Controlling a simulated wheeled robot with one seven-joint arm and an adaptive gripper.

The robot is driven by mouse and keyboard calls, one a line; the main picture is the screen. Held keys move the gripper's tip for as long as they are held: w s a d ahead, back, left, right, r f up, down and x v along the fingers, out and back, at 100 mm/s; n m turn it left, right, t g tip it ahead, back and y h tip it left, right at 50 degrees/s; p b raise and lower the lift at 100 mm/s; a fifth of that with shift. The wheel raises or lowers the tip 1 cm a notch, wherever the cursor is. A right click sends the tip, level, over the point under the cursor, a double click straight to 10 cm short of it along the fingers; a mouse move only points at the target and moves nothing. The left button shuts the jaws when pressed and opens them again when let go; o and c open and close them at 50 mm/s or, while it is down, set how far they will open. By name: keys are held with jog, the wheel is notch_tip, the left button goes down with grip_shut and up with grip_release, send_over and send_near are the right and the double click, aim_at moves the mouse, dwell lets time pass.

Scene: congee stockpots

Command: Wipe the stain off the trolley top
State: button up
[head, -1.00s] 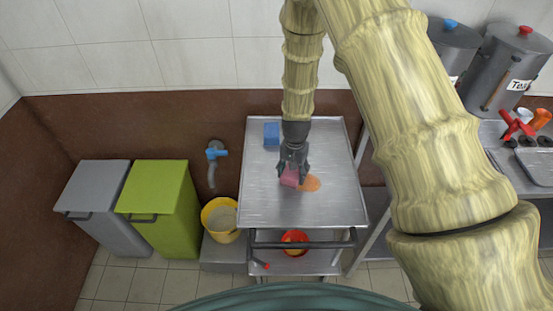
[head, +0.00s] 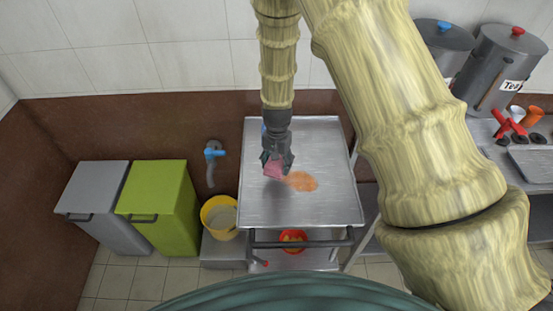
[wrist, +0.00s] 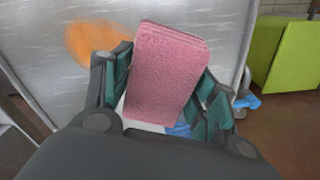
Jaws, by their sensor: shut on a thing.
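My gripper (head: 275,165) is shut on a pink cloth or sponge (head: 272,171), just left of the stain. The pink sponge also fills the middle of the wrist view (wrist: 166,72), between the dark green fingers. The orange stain (head: 302,181) lies on the steel trolley top (head: 335,210), near its middle, and looks paler and streaky in the head view. The stain also shows in the wrist view (wrist: 92,44), left of the sponge. I cannot tell whether the sponge touches the top. A blue thing (wrist: 180,130) is mostly hidden behind the gripper.
A yellow bucket (head: 221,218) stands left of the trolley, near a green bin (head: 165,210) and a grey bin (head: 98,208). A red bowl (head: 292,243) is on the lower shelf. Tea urns (head: 500,65) stand at the right. The trolley top's right side is clear.

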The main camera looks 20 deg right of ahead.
jog(key=shift+w+r+p, duration=0.1)
jog(key=shift+r+p, duration=0.4)
jog(key=shift+r, duration=0.45)
jog(key=shift+r+p, duration=0.3)
jog(key=shift+r, duration=0.35)
jog(key=shift+f, duration=0.1)
jog(key=shift+s, duration=0.2)
